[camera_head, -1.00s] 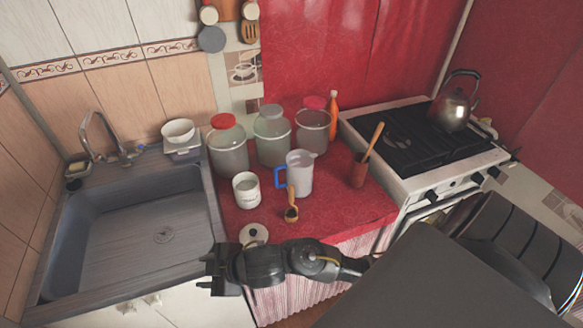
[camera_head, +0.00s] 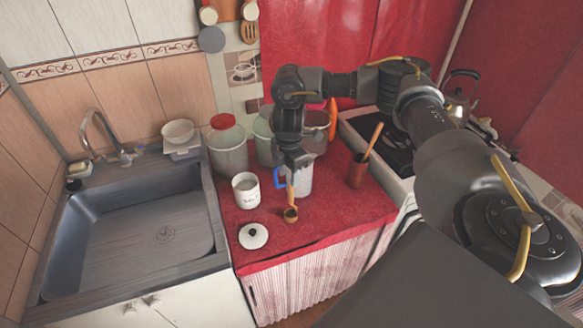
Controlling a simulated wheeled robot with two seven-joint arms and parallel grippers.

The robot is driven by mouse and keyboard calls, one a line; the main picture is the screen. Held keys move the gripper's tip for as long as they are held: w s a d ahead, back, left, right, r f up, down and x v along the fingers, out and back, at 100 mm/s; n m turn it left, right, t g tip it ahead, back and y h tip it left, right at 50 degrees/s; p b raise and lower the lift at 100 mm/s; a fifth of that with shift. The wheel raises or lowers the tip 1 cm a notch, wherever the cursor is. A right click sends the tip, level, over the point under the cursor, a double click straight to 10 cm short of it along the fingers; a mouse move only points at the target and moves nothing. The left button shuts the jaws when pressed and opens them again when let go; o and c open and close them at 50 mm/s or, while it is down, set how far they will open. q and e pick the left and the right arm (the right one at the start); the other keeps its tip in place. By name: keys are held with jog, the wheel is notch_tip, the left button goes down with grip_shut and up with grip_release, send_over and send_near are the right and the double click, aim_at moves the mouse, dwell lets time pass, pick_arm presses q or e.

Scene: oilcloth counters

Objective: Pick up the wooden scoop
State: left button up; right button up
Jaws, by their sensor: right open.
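The wooden scoop (camera_head: 291,213) lies on the red oilcloth counter (camera_head: 330,222), with its round bowl toward the front edge. Its handle points back toward the measuring jug and is partly hidden by my gripper. My right gripper (camera_head: 291,181) reaches down from above at the handle, pointing downward, with its jaws open. The fingers are small and dark here, and I cannot tell whether they touch the handle. My left gripper is not in view.
The clear jug with a blue handle (camera_head: 279,178) stands right behind the scoop. A white canister (camera_head: 246,191) and its lid (camera_head: 253,236) are to the left. A brown utensil pot (camera_head: 357,172) is to the right. Large jars (camera_head: 228,152) stand behind. The sink (camera_head: 130,235) is at left.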

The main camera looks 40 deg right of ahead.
aim_at(291, 195)
jog(key=shift+d+r, duration=0.25)
jog(key=shift+d, duration=0.2)
jog(key=shift+s+f+b, duration=0.15)
jog(key=shift+f+b, duration=0.4)
jog(key=shift+f, duration=4.9)
jog(key=shift+a, duration=0.1)
grip_shut()
